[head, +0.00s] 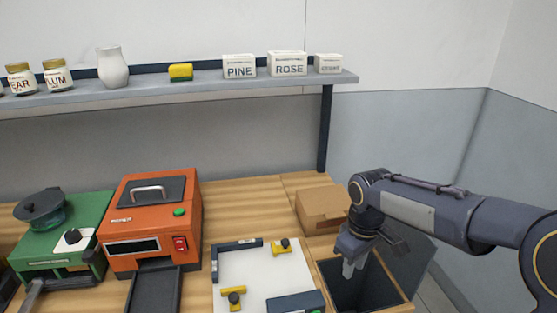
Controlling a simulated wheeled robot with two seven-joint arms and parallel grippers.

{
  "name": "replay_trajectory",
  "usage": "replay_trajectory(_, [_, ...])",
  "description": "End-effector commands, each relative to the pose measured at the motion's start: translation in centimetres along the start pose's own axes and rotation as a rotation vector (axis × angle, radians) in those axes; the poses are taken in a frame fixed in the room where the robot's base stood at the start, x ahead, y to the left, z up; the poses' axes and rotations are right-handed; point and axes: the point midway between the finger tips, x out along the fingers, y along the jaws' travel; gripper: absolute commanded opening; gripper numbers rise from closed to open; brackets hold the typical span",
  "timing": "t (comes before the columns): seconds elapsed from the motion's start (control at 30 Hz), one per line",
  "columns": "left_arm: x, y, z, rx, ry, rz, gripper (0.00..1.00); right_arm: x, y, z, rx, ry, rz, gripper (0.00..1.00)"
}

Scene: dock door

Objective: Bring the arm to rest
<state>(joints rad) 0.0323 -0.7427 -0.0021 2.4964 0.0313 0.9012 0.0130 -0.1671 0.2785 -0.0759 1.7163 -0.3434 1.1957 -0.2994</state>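My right arm comes in from the right side of the head view. Its gripper (348,274) points down over the mouth of a dark-lined open bin (405,306) at the front right. The fingertips look close together from this angle, and I cannot tell whether they are open or shut. No object shows between them. My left gripper is not in view.
A cardboard box (322,210) stands behind the bin. To the left are a white board (260,275) with yellow clamps, an orange machine (150,220) and a green scale-like device (60,245). A shelf (210,85) with jars and boxes runs above.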

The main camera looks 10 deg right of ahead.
Motion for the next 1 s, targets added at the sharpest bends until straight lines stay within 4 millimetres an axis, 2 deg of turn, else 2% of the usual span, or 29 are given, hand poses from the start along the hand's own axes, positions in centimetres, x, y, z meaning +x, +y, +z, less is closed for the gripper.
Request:
replay_trajectory(0.17, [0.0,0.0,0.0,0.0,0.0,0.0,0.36,-2.1,-1.4,4.0,0.121,0.11,-0.042,0.27])
replay_trajectory(0.3, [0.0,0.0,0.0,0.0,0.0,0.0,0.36,-3.5,-4.3,8.7,0.282,0.248,-0.101,0.27])
replay_trajectory(0.5, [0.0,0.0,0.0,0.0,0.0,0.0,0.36,-3.3,-8.8,13.8,0.497,0.428,-0.175,0.27])
replay_trajectory(0.7, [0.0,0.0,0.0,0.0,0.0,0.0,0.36,-2.1,-11.6,15.9,0.625,0.532,-0.218,0.27])
replay_trajectory(1.0, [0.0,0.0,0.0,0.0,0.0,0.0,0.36,-1.7,-12.3,16.3,0.656,0.555,-0.229,0.27])
